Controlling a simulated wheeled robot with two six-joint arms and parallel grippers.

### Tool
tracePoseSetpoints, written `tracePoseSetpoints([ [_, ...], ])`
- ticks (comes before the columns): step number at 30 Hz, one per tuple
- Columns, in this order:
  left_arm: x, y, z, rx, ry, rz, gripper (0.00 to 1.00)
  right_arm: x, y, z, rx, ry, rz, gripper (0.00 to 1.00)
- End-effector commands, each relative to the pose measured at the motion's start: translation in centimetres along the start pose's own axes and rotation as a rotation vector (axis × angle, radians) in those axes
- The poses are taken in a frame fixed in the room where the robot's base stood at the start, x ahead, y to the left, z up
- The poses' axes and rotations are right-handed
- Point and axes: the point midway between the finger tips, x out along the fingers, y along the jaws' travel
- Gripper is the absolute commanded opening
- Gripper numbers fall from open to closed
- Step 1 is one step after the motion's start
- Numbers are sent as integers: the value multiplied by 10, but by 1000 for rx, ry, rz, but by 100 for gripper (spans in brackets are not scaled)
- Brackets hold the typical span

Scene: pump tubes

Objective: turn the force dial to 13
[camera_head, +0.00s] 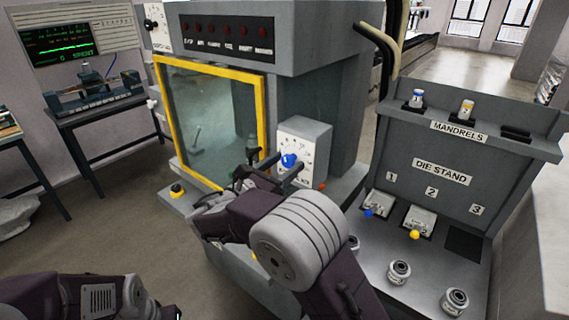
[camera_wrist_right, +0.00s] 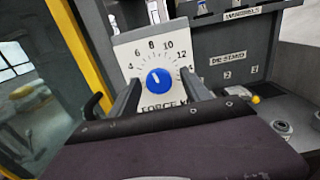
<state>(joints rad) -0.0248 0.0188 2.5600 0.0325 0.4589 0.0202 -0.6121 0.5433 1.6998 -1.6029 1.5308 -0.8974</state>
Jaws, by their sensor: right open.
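The force dial is a blue round knob (camera_head: 289,160) on a white scale plate on the grey machine's side box. In the right wrist view the knob (camera_wrist_right: 159,81) sits mid-plate, with 4, 6, 8, 10 and 12 readable around it. A pale pointer mark on the knob seems to point up and slightly left, near 8; the exact reading is unclear. My right gripper (camera_head: 277,166) is open in front of the dial. In the wrist view its fingers (camera_wrist_right: 162,96) stand on either side of the knob; contact cannot be told. Only part of my left arm shows, without its gripper.
A yellow-framed window (camera_head: 264,115) is left of the dial. The die stand (camera_head: 441,172) stands right, with mandrels on top and several dies below. A bench with a tester (camera_head: 98,95) is at the far left. Open floor lies between.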

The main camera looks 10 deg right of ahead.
Motion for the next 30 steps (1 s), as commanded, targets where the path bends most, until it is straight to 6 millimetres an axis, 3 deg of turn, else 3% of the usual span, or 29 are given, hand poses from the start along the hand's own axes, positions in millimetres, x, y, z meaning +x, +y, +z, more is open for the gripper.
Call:
tracePoseSetpoints([
  [6, 0, 0, 0, 0, 0, 0, 51, 1, 0, 0, -1, 0, 0, 56],
  [12, 0, 0, 0, 0, 0, 0, 51, 0, 0, 0, 0, 0, 0, 0],
  [23, 8, 0, 1, 0, 0, 0, 51, 0, 0, -2, 55, 0, -1, 0],
  [30, 26, 0, 3, 0, 0, 0, 51, 0, 0, -4, 223, -1, -1, 0],
])
